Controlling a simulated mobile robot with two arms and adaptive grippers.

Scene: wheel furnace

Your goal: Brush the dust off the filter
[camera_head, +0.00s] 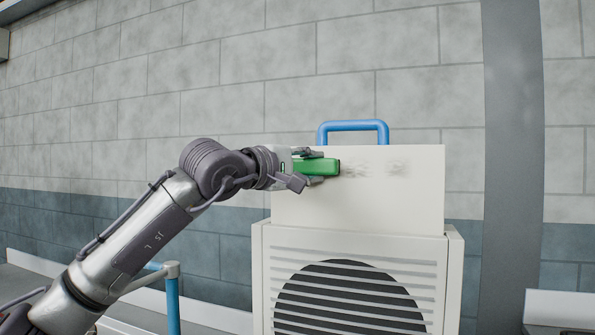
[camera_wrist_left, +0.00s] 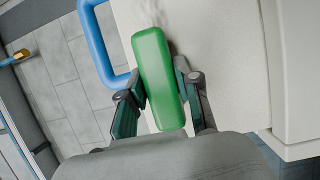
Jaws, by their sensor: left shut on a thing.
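The filter (camera_head: 400,205) is a flat cream panel with a blue handle (camera_head: 353,126) on its top edge. It stands upright in the top of a white housing. Two grey dust patches show on its upper face, one (camera_head: 354,170) beside the green tool and one (camera_head: 397,167) to its right. My left gripper (camera_head: 314,167) is shut on a green block-shaped brush (camera_head: 321,167) in front of the panel's upper left part. The brush also shows in the left wrist view (camera_wrist_left: 158,78); I cannot tell whether it touches the panel. Its bristles are hidden.
The white housing (camera_head: 258,280) has slats and a round dark grille (camera_head: 350,297) below the filter. A blue post (camera_head: 172,300) with a grey cap stands at the lower left. A grey column (camera_head: 512,150) is at right. A brick wall is behind.

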